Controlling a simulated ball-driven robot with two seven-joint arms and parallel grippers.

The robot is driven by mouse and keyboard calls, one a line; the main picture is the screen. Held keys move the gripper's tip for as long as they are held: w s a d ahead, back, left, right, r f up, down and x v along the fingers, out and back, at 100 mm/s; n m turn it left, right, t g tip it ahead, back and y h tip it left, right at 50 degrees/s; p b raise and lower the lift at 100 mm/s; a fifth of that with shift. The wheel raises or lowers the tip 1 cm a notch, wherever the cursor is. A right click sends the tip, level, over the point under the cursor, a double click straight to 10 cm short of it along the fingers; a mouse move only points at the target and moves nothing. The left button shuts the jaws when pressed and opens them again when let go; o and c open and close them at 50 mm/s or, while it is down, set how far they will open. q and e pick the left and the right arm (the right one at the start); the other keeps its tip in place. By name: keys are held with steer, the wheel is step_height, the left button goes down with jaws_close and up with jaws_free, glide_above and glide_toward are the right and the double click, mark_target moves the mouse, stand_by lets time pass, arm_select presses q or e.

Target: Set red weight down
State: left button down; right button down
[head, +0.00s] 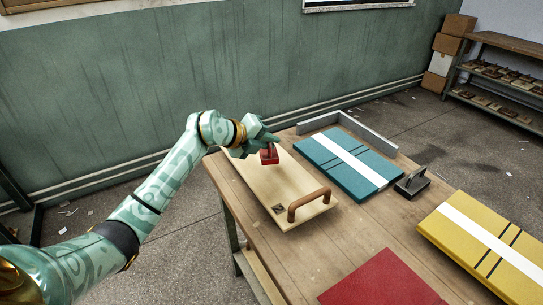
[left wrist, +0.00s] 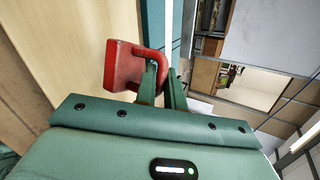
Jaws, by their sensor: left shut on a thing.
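The red weight (head: 269,157) is a small block with a loop handle. My left gripper (head: 268,142) is shut on its handle, over the far right edge of a pale wooden board (head: 262,185) with a brown handle (head: 309,204). In the left wrist view the weight (left wrist: 122,68) hangs tilted in the picture, its handle between the fingers of my left gripper (left wrist: 160,84). I cannot tell whether the weight's underside touches the board. My right gripper is not in view.
On the wooden table (head: 310,256) lie a teal stack (head: 325,163) with a white band, a yellow one (head: 459,239) and a red sheet (head: 383,281). A dark weight (head: 411,182) stands right of the teal stack. A grey angled fence (head: 348,120) stands behind it.

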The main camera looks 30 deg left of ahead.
mark_target(269, 151)
arm_select(q)
steer(key=shift+w+f, duration=0.15)
steer(key=shift+w, duration=0.05)
steer(key=f, duration=0.1)
steer(key=f+b, duration=0.2)
steer(key=shift+w+f, duration=0.25)
steer(key=shift+f, duration=0.1)
steer(key=shift+r, duration=0.15)
steer(key=c, duration=1.5)
jaws_free()
steer(key=shift+f, duration=0.2)
steer(key=shift+r, duration=0.1)
steer(key=shift+s+a+r, duration=0.15)
steer(key=shift+s+r, duration=0.05)
steer(key=shift+s, duration=0.05)
steer(key=p+v, duration=0.4)
steer(key=v, duration=0.7)
steer(key=shift+s+a, duration=0.1)
steer(key=shift+s, duration=0.15)
